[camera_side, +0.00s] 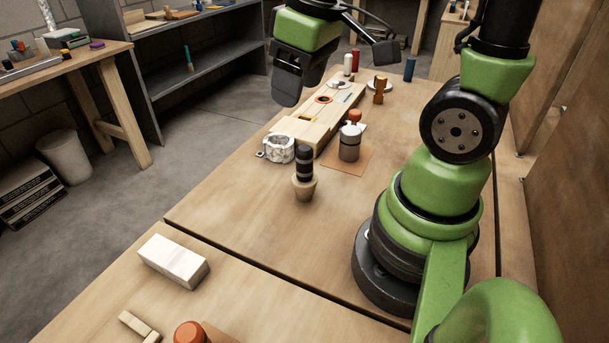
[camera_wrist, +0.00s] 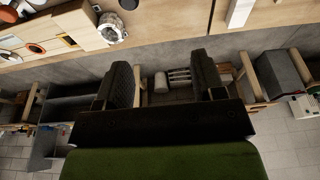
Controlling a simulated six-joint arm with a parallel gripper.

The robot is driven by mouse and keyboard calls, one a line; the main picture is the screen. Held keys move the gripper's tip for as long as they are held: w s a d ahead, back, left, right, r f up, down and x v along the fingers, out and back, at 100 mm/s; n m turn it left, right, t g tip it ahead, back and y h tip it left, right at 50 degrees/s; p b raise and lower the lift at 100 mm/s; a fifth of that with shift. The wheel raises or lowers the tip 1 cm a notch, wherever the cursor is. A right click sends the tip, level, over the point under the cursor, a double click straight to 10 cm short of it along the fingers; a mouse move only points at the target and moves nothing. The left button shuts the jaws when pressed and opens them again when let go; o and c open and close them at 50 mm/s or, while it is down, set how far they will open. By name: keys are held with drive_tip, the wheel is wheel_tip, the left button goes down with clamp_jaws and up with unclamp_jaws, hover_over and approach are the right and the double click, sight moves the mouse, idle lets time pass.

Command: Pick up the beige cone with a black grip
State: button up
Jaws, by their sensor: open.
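The beige cone with a black grip (camera_side: 304,176) stands upright on the wooden table, with its ribbed black handle on top and its beige part below. I cannot make it out in the wrist view. My gripper (camera_side: 287,92) is above the far left edge of the table in the side view, well apart from the cone, to its upper left. In the wrist view its two dark fingers (camera_wrist: 167,84) are spread, with nothing between them but the distant floor and furniture.
A white ring-shaped part (camera_side: 279,149) and a metal canister (camera_side: 350,143) on a brown mat stand behind the cone. A long wooden block (camera_side: 312,128) with inserts lies beyond. A whitish block (camera_side: 173,261) lies nearer the camera. The table around the cone's front is clear.

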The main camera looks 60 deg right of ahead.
sight(305, 148)
drive_tip(key=d+f+n+g, duration=0.1)
drive_tip(key=f, duration=0.1)
drive_tip(key=d+f+n, duration=0.1)
drive_tip(key=f, duration=0.1)
drive_tip(key=w+d+f+g, duration=0.1)
drive_tip(key=f, duration=0.1)
drive_tip(key=shift+d+f+n+g, duration=0.3)
drive_tip(key=shift+d+f+n, duration=0.05)
drive_tip(key=shift+f+n, duration=0.05)
drive_tip(key=shift+f, duration=0.35)
drive_tip(key=shift+w+d+f, duration=0.1)
drive_tip(key=shift+d+f, duration=0.05)
drive_tip(key=shift+f, duration=2.25)
drive_tip(key=shift+w+d+f, duration=0.1)
drive_tip(key=shift+d+f, duration=0.05)
drive_tip(key=shift+f, duration=2.25)
drive_tip(key=shift+c, duration=0.4)
clamp_jaws()
